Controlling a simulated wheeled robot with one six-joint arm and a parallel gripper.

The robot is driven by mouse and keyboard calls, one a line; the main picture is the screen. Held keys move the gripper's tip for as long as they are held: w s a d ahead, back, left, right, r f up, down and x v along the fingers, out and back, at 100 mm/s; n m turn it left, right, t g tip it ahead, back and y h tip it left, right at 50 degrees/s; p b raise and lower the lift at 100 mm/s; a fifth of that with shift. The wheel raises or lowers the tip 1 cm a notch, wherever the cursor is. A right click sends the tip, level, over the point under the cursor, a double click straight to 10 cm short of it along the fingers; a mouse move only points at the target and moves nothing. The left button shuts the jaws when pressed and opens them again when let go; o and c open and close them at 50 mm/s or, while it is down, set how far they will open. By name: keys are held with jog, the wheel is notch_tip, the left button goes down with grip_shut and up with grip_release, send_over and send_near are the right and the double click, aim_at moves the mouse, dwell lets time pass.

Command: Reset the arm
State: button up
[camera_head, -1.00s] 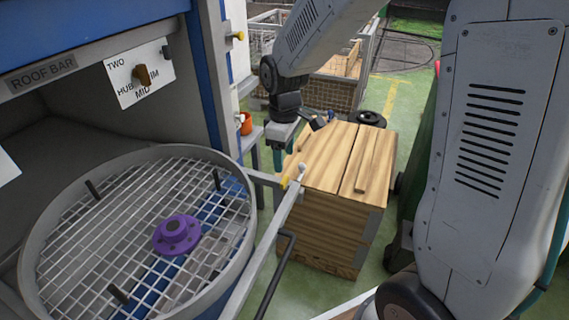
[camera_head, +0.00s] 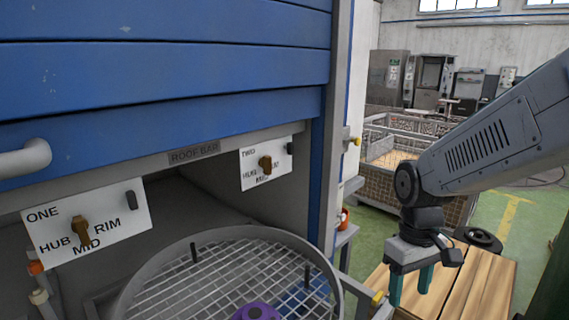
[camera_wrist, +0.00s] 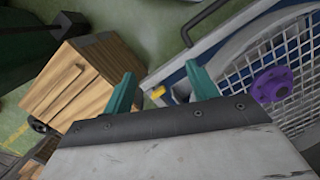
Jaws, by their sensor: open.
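My gripper (camera_head: 411,284) hangs at the right of the head view, pointing down, with its two green fingers apart and nothing between them. My arm reaches in from the right edge. In the wrist view my gripper (camera_wrist: 162,92) is also open and empty. Below it lie the wooden crate (camera_wrist: 62,95) on one side and the round mesh turntable (camera_wrist: 222,62) on the other. A purple flanged hub (camera_wrist: 271,84) sits on the mesh. In the head view the hub (camera_head: 256,312) is cut off by the bottom edge.
The blue cabinet (camera_head: 160,75) fills the left, with dial plates marked ONE (camera_head: 88,226) and TWO (camera_head: 266,162) under it. The turntable rim (camera_head: 150,275) projects below. The wooden crate (camera_head: 485,290) stands under my gripper. A mesh cage (camera_head: 400,185) and green floor lie behind.

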jog(key=s+d+r+m+t, duration=0.1)
jog(key=s+r+m, duration=0.1)
jog(key=s+r, duration=0.3)
jog(key=s+d+r+m+t, duration=0.1)
jog(key=s+r, duration=0.3)
jog(key=s, duration=0.6)
jog(key=shift+s+d+r+m+t, duration=0.15)
jog(key=shift+s+r+m+t, duration=0.2)
jog(key=shift+m+t, duration=0.2)
